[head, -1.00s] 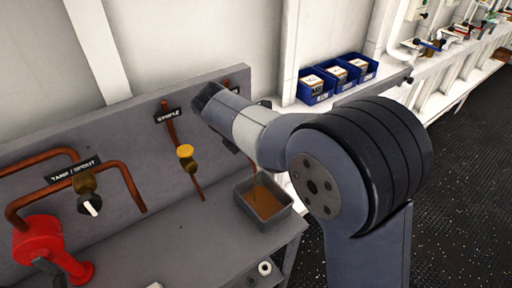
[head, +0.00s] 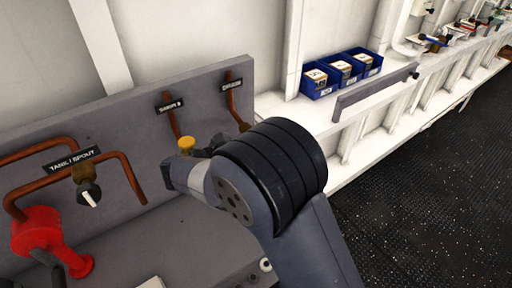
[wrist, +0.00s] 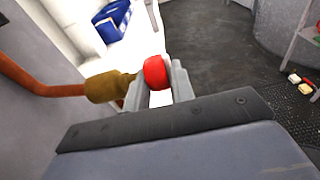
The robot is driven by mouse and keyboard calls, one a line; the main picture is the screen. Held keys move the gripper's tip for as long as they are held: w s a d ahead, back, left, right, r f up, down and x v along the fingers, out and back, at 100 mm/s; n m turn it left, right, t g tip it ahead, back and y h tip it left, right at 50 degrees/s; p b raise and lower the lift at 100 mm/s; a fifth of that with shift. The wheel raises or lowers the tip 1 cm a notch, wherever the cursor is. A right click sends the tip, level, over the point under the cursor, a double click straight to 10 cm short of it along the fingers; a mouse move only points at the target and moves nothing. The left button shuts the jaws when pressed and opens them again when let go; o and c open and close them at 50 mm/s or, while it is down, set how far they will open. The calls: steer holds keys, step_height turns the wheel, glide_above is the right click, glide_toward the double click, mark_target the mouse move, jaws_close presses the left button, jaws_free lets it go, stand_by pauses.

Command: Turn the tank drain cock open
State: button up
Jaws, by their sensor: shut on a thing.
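The drain cock has a red knob (wrist: 156,72) on a brass body (wrist: 108,87) at the end of a copper pipe (wrist: 35,78) in the wrist view. My gripper (wrist: 158,82) is shut on the red knob, with a grey finger on either side. In the head view, the copper pipe (head: 231,103) under the right-hand label (head: 232,84) runs down to a brass part (head: 244,126). My arm hides the knob and fingertips there.
The yellow-knobbed sample cock (head: 186,143) is close beside my arm. A tank/spout valve (head: 88,193) and a red fitting (head: 40,236) stand at left. Blue bins (head: 340,73) sit on the white ledge behind. Dark floor (head: 425,190) lies open at right.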

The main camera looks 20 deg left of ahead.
steer(key=shift+f+t+h, duration=0.15)
steer(key=shift+t+h, duration=0.45)
steer(key=shift+t, duration=0.1)
steer(key=o, duration=1)
steer(key=shift+b, duration=0.3)
step_height(320, 180, up, 10)
steer(key=shift+r+b, duration=0.1)
steer(key=shift+b, duration=0.4)
